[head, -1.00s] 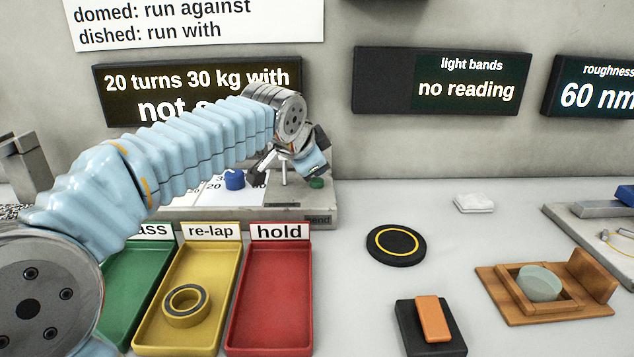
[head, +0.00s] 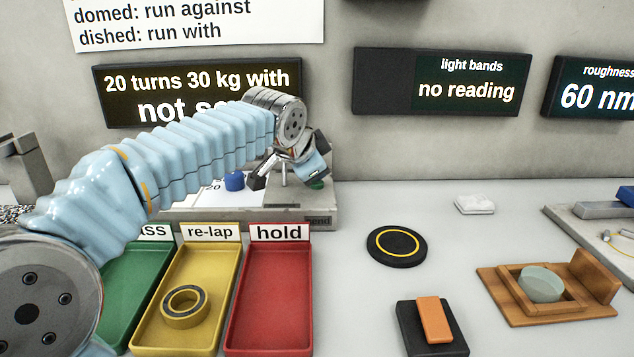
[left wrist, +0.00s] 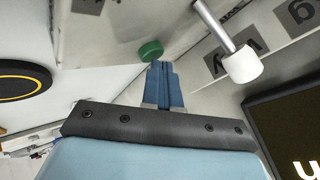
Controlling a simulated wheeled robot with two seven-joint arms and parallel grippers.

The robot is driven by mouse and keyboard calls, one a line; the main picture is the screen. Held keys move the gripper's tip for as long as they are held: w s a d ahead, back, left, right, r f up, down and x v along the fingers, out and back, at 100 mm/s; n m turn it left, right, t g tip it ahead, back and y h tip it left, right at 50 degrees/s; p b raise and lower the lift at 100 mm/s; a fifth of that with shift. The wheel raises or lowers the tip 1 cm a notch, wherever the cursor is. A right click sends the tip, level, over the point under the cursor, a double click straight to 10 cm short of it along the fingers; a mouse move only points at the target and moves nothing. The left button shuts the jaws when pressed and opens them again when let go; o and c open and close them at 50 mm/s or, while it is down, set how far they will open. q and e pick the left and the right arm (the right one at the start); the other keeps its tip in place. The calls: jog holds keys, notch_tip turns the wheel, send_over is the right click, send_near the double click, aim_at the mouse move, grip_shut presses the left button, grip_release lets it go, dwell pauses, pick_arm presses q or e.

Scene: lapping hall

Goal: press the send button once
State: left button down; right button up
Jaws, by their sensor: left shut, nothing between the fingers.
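The send button is a small green round button (head: 317,184) at the right end of a low grey console (head: 325,213), above a partly legible "send" label. In the left wrist view the green button (left wrist: 150,51) lies just beyond the fingertips. My left gripper (head: 316,168) is over the console's right end, close to the button. In the left wrist view its blue fingers (left wrist: 161,68) are together and empty. My right gripper is not in view.
A blue knob (head: 234,180) and a thin metal post (head: 283,172) stand on the console beside the gripper. Green, yellow and red (head: 270,300) trays lie in front; the yellow one holds a ring (head: 184,306). A black disc (head: 396,246) sits to the right on clear bench.

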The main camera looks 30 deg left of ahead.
aim_at(316, 184)
pick_arm(q)
jog(key=shift+f, duration=0.25)
jog(key=shift+r, duration=0.15)
jog(key=shift+r+p, duration=0.7)
jog(key=shift+r, duration=0.15)
notch_tip(316, 184, up, 3)
jog(key=p, duration=0.2)
jog(key=shift+p, duration=0.3)
jog(key=shift+r, duration=1)
